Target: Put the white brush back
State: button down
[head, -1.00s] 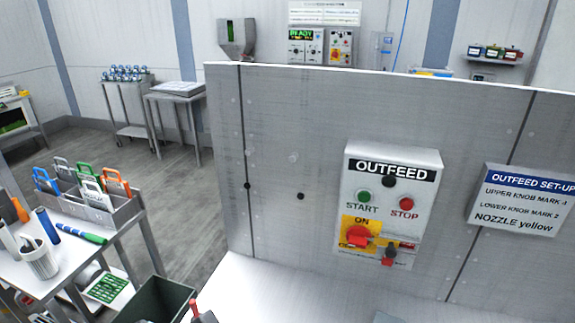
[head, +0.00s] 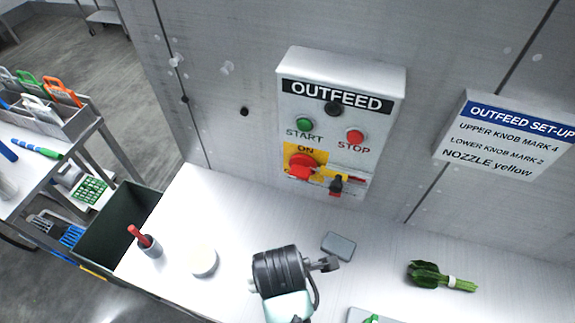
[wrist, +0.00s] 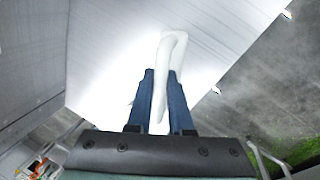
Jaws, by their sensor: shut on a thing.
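In the wrist view, the two blue fingers of my gripper (wrist: 160,88) are shut on a long white looped thing (wrist: 172,45), which I take to be the white brush by its colour. It sticks out beyond the fingertips, and its bristles cannot be made out. In the head view, my dark wrist is over the front of the steel worktop (head: 225,205), but the fingers and the brush cannot be made out there.
At left, a grey rack (head: 70,125) holds several coloured-handled tools. A dark green bin (head: 118,225) stands by the worktop's left end. On the worktop are a red-handled tool in a grey cup (head: 150,247), a round white disc (head: 203,261), a grey block (head: 339,246) and bundled greens (head: 440,277).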

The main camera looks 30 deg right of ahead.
jog(key=shift+a+f, duration=0.1)
jog(key=shift+f, duration=3.45)
jog(key=c, duration=0.8)
grip_release()
